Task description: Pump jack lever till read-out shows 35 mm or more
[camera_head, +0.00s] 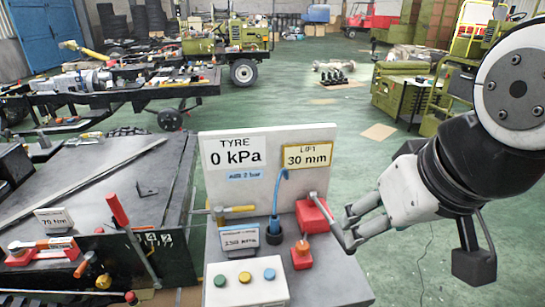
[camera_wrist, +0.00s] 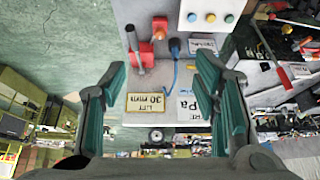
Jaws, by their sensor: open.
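The red jack (camera_head: 313,214) stands at the right of the grey bench top, in front of a white board. Its grey lever (camera_head: 331,222) slants down to the right, towards my gripper. The lift read-out (camera_head: 307,156) on the board shows 30 mm. My gripper (camera_head: 353,224) is open, just right of the lever; whether a fingertip touches it I cannot tell. In the wrist view, the open fingers of my gripper (camera_wrist: 165,85) have nothing between their pads. The lever (camera_wrist: 133,42) and jack (camera_wrist: 146,56) show beyond them, towards the top.
The tyre read-out (camera_head: 233,152) shows 0 kPa. A second red block (camera_head: 301,259), a blue hose fitting (camera_head: 274,232) and a button box (camera_head: 245,283) crowd the bench. A red-handled lever (camera_head: 118,210) stands at left. Green floor to the right is open.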

